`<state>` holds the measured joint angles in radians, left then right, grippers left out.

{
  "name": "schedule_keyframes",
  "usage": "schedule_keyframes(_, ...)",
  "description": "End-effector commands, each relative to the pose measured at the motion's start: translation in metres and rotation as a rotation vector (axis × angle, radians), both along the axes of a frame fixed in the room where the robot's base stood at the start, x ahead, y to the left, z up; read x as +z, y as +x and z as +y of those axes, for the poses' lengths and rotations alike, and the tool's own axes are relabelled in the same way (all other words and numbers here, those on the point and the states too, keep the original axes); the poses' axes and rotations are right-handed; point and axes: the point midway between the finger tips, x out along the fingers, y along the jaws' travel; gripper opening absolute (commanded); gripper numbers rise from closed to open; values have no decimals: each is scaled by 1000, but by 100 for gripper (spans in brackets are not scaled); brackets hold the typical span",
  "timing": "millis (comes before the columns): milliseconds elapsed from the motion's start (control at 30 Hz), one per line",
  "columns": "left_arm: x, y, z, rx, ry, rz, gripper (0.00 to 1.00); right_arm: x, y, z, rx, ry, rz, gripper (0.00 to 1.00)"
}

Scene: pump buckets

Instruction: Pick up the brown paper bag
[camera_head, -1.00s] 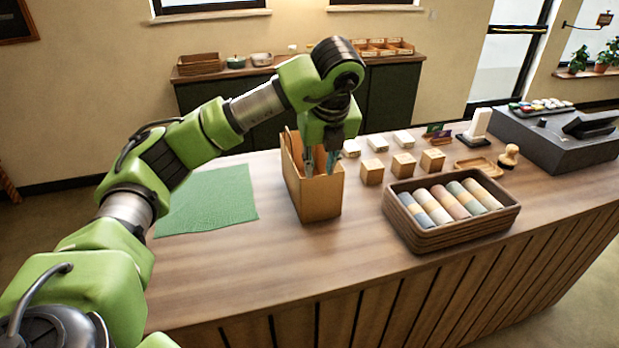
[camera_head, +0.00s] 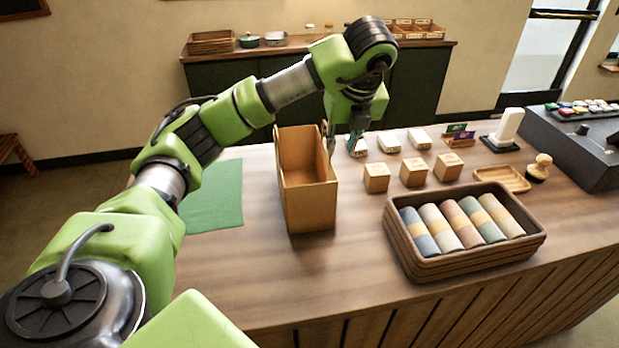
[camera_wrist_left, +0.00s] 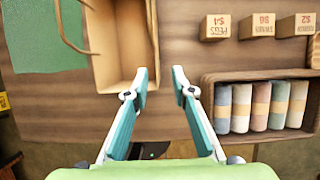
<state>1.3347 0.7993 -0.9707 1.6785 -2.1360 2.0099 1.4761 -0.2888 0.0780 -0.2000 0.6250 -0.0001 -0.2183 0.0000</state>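The brown paper bag (camera_head: 309,205) stands upright and open-topped on the wooden counter, with loop handles at its rim. It also shows from above in the left wrist view (camera_wrist_left: 118,70), at the upper left. My left gripper (camera_head: 343,148) is at the bag's right rim, pointing down. In the left wrist view my left gripper (camera_wrist_left: 162,78) is open, its fingers apart. The left finger overlaps the bag's opening and the right one is outside it, with the bag's right wall between them. Whether a finger touches the bag cannot be told. My right gripper is out of view.
A tray of rolled cloths (camera_head: 465,230) sits to the right of the bag. Small wooden blocks (camera_head: 414,171) stand behind the tray. A green mat (camera_head: 213,197) lies to the left. The counter (camera_head: 290,285) in front of the bag is clear.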

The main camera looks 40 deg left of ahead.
Motion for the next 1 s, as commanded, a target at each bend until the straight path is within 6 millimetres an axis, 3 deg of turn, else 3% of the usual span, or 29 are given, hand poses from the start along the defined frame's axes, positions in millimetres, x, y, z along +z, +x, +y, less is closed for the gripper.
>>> schedule_keyframes(33, -13, 1, 3, 2, -2, 7, 24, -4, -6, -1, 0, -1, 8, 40)
schedule_keyframes(300, -51, 13, 18, 3, 0, 4, 24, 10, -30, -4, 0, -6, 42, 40)
schedule_keyframes(467, -61, 16, 21, 2, 0, 2, 24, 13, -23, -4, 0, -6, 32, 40)
schedule_keyframes(667, -80, 20, 30, 3, 1, 6, 24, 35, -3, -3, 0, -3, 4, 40)
schedule_keyframes(800, -99, 26, 35, 2, 0, 3, 24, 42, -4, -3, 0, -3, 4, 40)
schedule_keyframes(1000, -109, 28, 37, 0, 0, 0, 24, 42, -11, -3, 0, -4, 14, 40)
